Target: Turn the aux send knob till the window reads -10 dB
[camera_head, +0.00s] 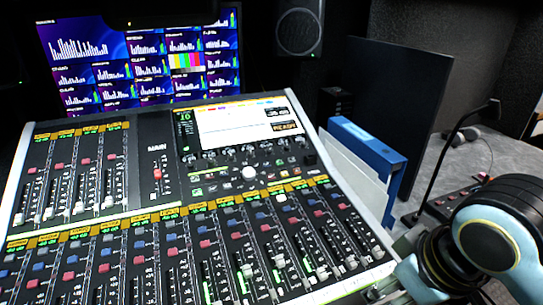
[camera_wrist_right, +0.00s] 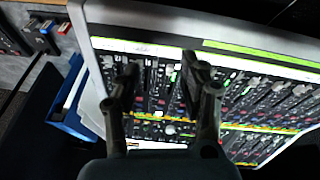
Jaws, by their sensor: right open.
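The mixing console (camera_head: 147,204) fills the lower left of the head view. A row of small dark knobs (camera_head: 228,152) runs below its screen (camera_head: 235,125), with a larger pale round knob (camera_head: 249,173) under the row. I cannot tell which is the aux send knob. A small green readout (camera_head: 185,116) left of the screen seems to show 10; its sign and unit are unreadable. In the right wrist view my right gripper (camera_wrist_right: 159,75) is open and empty, with the console's faders behind its fingers. My left gripper is not in view.
A blue binder (camera_head: 368,147) with pale sheets stands against the console's right side. A dark upright panel (camera_head: 386,95) and a thin gooseneck microphone (camera_head: 446,150) are further right. Monitors (camera_head: 140,55) and a speaker (camera_head: 299,27) stand behind the console.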

